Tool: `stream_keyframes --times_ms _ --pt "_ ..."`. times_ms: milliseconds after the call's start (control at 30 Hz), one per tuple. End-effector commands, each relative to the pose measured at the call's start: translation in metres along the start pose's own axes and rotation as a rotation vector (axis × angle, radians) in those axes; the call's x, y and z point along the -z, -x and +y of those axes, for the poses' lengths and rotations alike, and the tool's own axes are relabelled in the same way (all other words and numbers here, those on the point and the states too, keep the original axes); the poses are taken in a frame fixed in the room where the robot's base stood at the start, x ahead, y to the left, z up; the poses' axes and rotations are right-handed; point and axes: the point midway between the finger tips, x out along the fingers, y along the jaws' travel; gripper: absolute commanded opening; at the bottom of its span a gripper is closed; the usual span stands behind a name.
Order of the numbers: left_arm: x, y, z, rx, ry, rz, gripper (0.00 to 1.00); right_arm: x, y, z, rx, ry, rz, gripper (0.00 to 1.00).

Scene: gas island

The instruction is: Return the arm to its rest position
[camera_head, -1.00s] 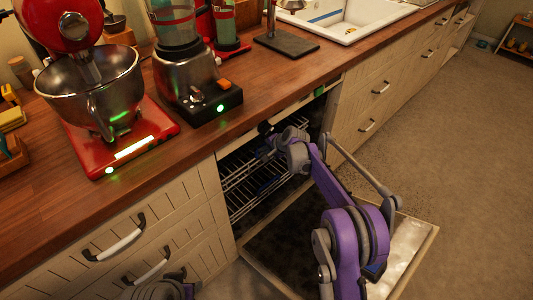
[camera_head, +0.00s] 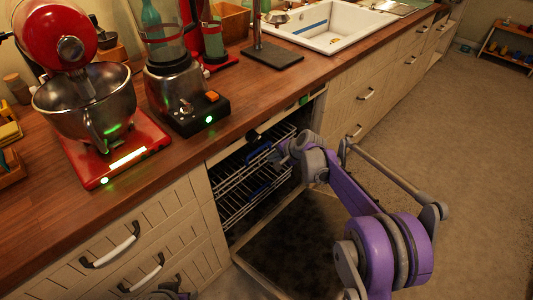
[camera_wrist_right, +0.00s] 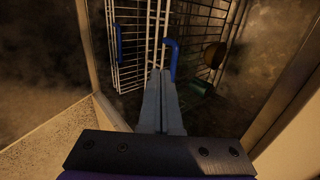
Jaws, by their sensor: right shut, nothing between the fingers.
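My right arm, purple and grey, reaches in from the lower right of the head view to an open dishwasher. My right gripper (camera_head: 280,154) is in front of the dishwasher's wire racks (camera_head: 232,196). In the right wrist view its fingers (camera_wrist_right: 160,76) are closed together with nothing between them. The wire racks (camera_wrist_right: 131,50) lie beyond the fingertips there, with a blue bar (camera_wrist_right: 170,58) close to the tips; I cannot tell whether they touch. My left gripper does not show; only a bit of my left arm is at the bottom edge.
The open dishwasher door (camera_head: 300,240) lies below my right arm. Above is the wooden counter (camera_head: 255,85) with a red mixer (camera_head: 85,95), a blender (camera_head: 180,95) and a white sink (camera_head: 335,28). Drawers flank the dishwasher.

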Motion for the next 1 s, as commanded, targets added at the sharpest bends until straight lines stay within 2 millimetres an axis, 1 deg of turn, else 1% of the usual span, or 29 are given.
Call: stream_keyframes --times_ms 267,367,467,500,567,600,667,700,767,800,867,900,967,1000 --pt "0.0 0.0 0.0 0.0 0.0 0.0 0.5 -0.002 0.009 0.001 -0.004 0.009 0.002 0.0" --pt "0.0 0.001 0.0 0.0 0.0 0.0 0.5 -0.01 0.027 0.004 -0.022 0.05 0.008 0.0" --pt "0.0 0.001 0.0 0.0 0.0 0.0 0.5 -0.026 0.06 0.013 -0.058 0.127 0.021 0.0" --pt "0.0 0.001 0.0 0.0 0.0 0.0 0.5 -0.034 0.075 0.019 -0.076 0.166 0.027 0.0" --pt "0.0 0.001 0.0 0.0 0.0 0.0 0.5 -0.047 0.099 0.03 -0.105 0.227 0.035 0.0" --pt "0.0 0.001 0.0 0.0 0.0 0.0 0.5 -0.056 0.115 0.038 -0.125 0.268 0.039 0.0" --pt "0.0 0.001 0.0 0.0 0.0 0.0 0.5 -0.07 0.137 0.052 -0.155 0.328 0.045 0.0" --pt "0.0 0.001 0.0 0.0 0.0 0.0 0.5 -0.08 0.151 0.063 -0.175 0.369 0.048 0.0" --pt "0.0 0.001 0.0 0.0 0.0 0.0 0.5 -0.094 0.171 0.08 -0.205 0.428 0.053 0.0" --pt "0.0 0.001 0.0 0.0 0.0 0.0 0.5 -0.103 0.184 0.092 -0.226 0.468 0.056 0.0" --pt "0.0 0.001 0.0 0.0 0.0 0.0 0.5 -0.118 0.202 0.111 -0.257 0.528 0.059 0.0" --pt "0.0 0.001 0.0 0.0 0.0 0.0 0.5 -0.128 0.213 0.125 -0.278 0.567 0.061 0.0" --pt "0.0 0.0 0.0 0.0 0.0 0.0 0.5 -0.142 0.228 0.147 -0.31 0.625 0.061 0.0" --pt "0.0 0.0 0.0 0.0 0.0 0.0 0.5 -0.151 0.237 0.161 -0.331 0.661 0.062 0.0"
